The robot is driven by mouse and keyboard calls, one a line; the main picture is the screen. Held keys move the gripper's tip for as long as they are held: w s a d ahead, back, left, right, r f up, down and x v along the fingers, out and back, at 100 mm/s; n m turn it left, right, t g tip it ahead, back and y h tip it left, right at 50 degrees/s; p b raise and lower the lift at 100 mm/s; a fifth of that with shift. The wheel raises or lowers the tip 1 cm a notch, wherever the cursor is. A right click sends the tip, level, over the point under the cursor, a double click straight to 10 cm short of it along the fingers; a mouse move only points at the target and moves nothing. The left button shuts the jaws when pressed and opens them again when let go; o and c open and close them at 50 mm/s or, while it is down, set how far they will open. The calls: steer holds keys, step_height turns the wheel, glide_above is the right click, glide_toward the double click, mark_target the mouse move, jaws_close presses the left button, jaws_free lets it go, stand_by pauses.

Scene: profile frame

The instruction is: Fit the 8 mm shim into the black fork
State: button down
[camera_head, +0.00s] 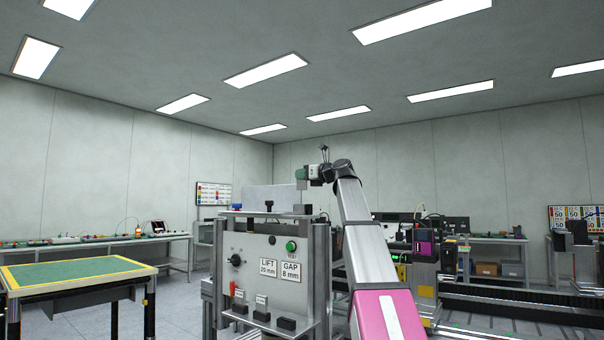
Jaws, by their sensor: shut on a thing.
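My gripper (301,185) is small in the head view, at the end of my arm above the top of a grey machine panel. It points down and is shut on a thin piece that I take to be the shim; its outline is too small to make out. A dark block (302,209) sits on the panel's top edge just below my gripper. It may be the black fork; its slot cannot be seen. I cannot tell whether the held piece touches it or is inside it.
The grey panel (250,255) carries a "LIFT 20 mm" label (268,268), a "GAP 8 mm" label (291,271), a green button (291,246) and a black knob (236,260). A green-topped table (75,272) stands at left. Benches with equipment line the walls.

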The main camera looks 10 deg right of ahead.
mark_target(302, 186)
steer(key=shift+f, duration=2.2)
steer(key=shift+f, duration=2.3)
steer(key=c, duration=1.2)
jaws_free()
steer(key=shift+o, duration=0.2)
steer(key=v, duration=1)
steer(key=shift+s+d, duration=0.25)
steer(key=shift+d, duration=0.05)
